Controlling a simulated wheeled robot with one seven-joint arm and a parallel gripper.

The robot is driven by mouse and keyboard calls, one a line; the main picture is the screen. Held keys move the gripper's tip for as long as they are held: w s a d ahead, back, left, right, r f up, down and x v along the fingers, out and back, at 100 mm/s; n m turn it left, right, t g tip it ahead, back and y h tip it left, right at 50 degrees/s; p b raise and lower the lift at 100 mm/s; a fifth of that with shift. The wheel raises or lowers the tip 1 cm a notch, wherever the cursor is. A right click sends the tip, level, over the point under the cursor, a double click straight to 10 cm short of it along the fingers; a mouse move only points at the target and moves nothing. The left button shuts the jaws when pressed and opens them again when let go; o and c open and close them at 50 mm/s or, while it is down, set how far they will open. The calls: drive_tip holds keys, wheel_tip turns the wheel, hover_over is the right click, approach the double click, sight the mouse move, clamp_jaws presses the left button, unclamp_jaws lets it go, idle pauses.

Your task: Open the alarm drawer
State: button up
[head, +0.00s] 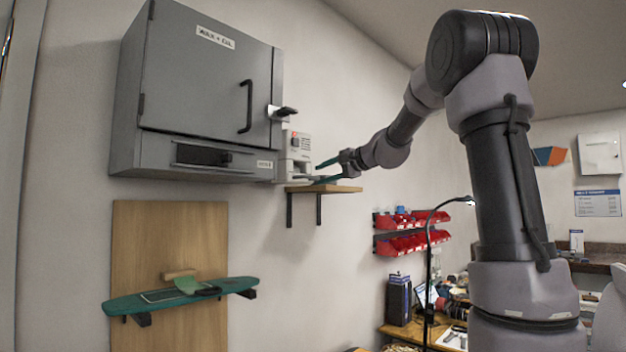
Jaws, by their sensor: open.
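A grey wall cabinet (205,75) hangs at the upper left, with its door shut. Below its door is a lower front panel with a dark recess (203,155) and a small label (264,164) too small to read. A white device (297,146) with a small dark and reddish panel stands just right of the cabinet. I cannot tell which part is the alarm drawer. My gripper (322,172) is open, its teal fingers pointing left toward the white device, just above a small wooden shelf (345,189). Whether the fingertips touch anything is unclear.
The cabinet door has a black handle (246,106) and a latch (282,112) that sticks out. A green board (180,296) rests on brackets on a wooden panel (155,235) below. Red bins (408,243) hang on the wall above a cluttered desk (405,330).

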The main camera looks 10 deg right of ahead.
sight(314, 177)
drive_tip(key=shift+x, duration=2.35)
clamp_jaws()
